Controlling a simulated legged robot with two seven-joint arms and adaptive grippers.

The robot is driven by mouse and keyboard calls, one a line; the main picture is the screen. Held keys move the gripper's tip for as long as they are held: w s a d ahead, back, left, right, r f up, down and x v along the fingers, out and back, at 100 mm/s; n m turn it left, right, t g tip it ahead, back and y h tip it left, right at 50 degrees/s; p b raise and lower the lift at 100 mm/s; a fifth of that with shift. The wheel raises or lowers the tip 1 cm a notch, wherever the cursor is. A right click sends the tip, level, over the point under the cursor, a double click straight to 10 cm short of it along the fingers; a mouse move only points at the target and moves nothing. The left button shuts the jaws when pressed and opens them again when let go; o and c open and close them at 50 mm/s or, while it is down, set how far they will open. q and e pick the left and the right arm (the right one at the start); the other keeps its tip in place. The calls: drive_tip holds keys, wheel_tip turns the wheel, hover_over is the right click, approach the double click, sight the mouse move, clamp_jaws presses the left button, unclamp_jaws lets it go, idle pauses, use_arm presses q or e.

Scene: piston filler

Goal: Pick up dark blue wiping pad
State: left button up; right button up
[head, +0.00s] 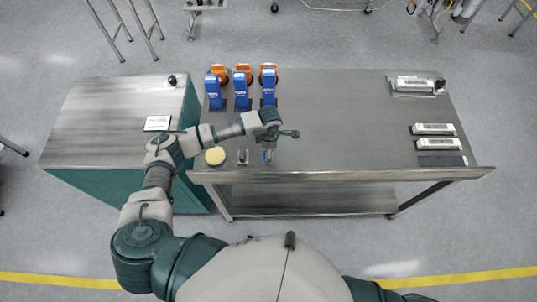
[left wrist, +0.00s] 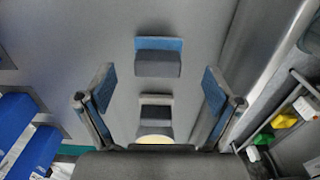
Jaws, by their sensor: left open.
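A blue-and-dark-grey wiping pad (head: 267,158) lies near the front edge of the metal table, just below my left gripper (head: 268,141). In the left wrist view the blue-backed pad (left wrist: 158,62) lies ahead of the fingertips, near the middle. My right gripper is out of view.
A round yellow sponge-like disc (head: 215,156) lies left of the pads. Blue bottles (head: 241,92) with orange parts behind stand at the back left of the table (head: 340,130). White packages (head: 434,129) lie at the right. The table's middle is clear.

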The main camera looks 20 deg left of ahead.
use_arm(q)
drive_tip(key=f, duration=0.3)
drive_tip(key=shift+w+a+f+p, duration=0.1)
drive_tip(key=shift+a+f+p, duration=0.2)
drive_tip(key=shift+f, duration=0.1)
drive_tip(key=shift+d, duration=0.1)
drive_tip(key=c, duration=1.2)
drive_tip(key=shift+r, duration=0.1)
drive_tip(key=shift+r, duration=0.45)
drive_tip(key=shift+w+d+r+b, duration=0.2)
drive_tip(key=shift+r+b, duration=0.25)
drive_tip(key=shift+r, duration=0.2)
drive_tip(key=shift+w+d+r+b, duration=0.2)
drive_tip(key=shift+r+b, duration=0.2)
drive_tip(key=shift+r, duration=0.2)
drive_tip(key=w+d+b, duration=0.1)
drive_tip(key=w+d, duration=0.2)
drive_tip(key=w+d+r+b, duration=0.1)
drive_tip(key=w+d+b, duration=0.1)
drive_tip(key=w+d, duration=0.1)
drive_tip(key=w+d+b, duration=0.2)
drive_tip(key=w+d, duration=0.2)
drive_tip(key=shift+d+r, duration=0.15)
drive_tip(key=shift+w+d, duration=0.15)
drive_tip(key=shift+w, duration=0.1)
drive_tip(key=shift+r, duration=0.1)
